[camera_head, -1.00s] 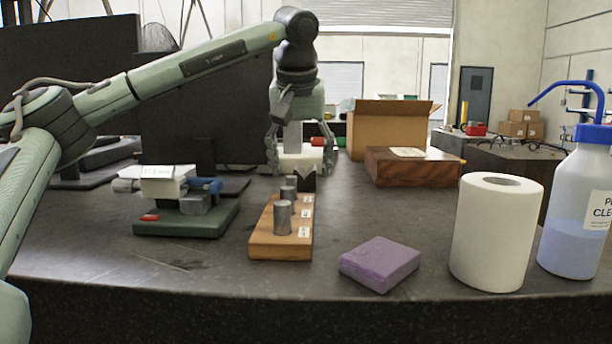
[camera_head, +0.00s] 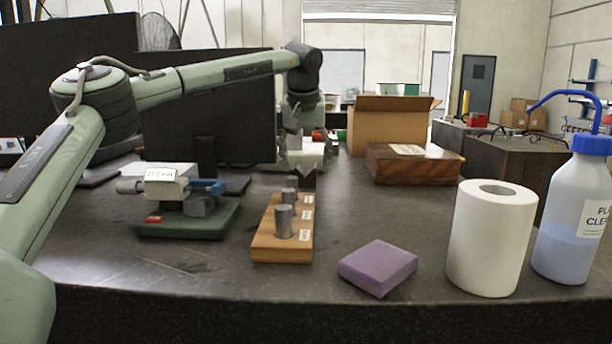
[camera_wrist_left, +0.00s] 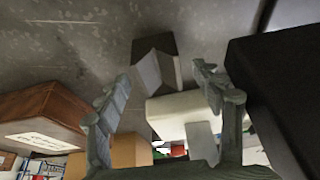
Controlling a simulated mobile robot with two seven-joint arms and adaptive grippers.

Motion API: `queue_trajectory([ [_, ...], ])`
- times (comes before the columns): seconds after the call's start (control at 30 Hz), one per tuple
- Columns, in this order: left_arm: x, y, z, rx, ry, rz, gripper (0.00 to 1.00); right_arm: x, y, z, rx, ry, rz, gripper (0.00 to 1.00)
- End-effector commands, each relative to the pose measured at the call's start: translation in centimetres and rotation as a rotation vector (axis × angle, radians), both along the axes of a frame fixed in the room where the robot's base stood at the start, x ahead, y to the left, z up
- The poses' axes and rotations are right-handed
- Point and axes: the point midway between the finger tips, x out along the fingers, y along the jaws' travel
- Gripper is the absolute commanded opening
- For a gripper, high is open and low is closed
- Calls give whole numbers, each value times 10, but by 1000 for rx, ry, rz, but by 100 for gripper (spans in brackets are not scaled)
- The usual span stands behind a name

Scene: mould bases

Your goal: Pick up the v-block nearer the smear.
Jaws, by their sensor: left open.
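A dark v-block (camera_head: 306,179) stands on the bench behind the wooden peg board. In the left wrist view the v-block (camera_wrist_left: 157,62) shows its pale V groove, just beyond and between the fingertips. My left gripper (camera_head: 303,158) is open and empty, pointing down close above and behind the v-block; its two fingers (camera_wrist_left: 160,75) are spread apart in the wrist view. I cannot make out a second v-block. My right gripper is not in view.
A white block (camera_wrist_left: 188,110) stands right by the left gripper, with a dark monitor (camera_head: 225,105) to its left. The peg board (camera_head: 282,248), green-based fixture (camera_head: 188,223), purple block (camera_head: 378,268), paper roll (camera_head: 490,240), bottle (camera_head: 570,225) and wooden box (camera_head: 412,166) stand around.

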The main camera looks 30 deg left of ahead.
Motion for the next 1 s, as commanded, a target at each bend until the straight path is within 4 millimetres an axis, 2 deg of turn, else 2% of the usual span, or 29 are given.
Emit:
queue_trajectory([
  [0.13, 6, 3, -16, -1, 1, 1, 67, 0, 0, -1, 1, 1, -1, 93],
  [0.4, 7, 4, -19, -1, -2, 1, 67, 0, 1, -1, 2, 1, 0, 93],
  [0.9, 7, 4, -19, 0, -1, 1, 6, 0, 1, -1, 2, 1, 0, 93],
  [0.97, 7, 4, -19, 0, -1, 1, 0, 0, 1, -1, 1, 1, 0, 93],
  [1.0, 7, 4, -19, 0, -1, 1, 0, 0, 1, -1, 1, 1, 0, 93],
])
